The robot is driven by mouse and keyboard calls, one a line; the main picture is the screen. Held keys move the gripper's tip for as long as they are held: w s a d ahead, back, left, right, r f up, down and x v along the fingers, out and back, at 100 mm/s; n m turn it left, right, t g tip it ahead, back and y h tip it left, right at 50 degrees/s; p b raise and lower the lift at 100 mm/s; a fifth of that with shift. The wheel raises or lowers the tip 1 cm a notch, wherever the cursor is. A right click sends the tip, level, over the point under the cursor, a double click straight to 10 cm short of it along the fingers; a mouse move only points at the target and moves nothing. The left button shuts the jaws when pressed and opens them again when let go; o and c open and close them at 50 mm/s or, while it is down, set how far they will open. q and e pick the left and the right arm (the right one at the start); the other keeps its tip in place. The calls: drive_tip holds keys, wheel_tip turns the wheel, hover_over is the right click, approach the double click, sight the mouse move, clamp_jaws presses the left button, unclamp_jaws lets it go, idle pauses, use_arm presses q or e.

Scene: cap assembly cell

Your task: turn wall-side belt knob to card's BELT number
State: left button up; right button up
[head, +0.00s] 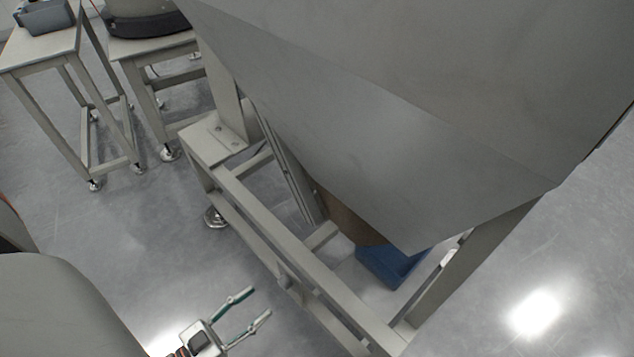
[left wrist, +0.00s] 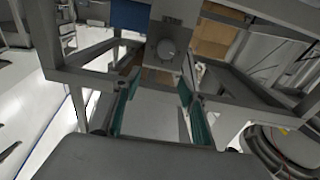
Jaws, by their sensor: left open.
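My left gripper (head: 259,302) is open and empty at the bottom of the head view, left of the machine frame. In the left wrist view its teal-padded fingers (left wrist: 160,80) stand apart, with the knob beyond them and between their lines. My right gripper is not in view.
A large grey hopper (head: 420,130) fills the upper right, above a grey beam frame (head: 285,240). A blue bin (head: 385,268) lies beneath it. Two tables (head: 45,52) stand at upper left. Floor left of the frame is clear. A round coiled object (left wrist: 285,150) is at lower right of the wrist view.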

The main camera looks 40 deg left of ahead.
sight(281, 285)
use_arm(q)
drive_tip(key=shift+n+y, duration=0.3)
drive_tip(key=shift+y, duration=0.1)
drive_tip(key=shift+w+d+f+b, duration=0.15)
drive_tip(key=shift+w+f, duration=0.3)
drive_tip(key=shift+w, duration=0.85)
drive_tip(key=shift+w+d+f+b, duration=0.2)
drive_tip(key=shift+w+f, duration=0.2)
drive_tip(key=shift+w, duration=0.9)
drive_tip(key=shift+w+d+f+b, duration=0.15)
drive_tip(key=shift+w+f, duration=0.3)
drive_tip(key=shift+w, duration=0.85)
drive_tip(key=c, duration=1.1)
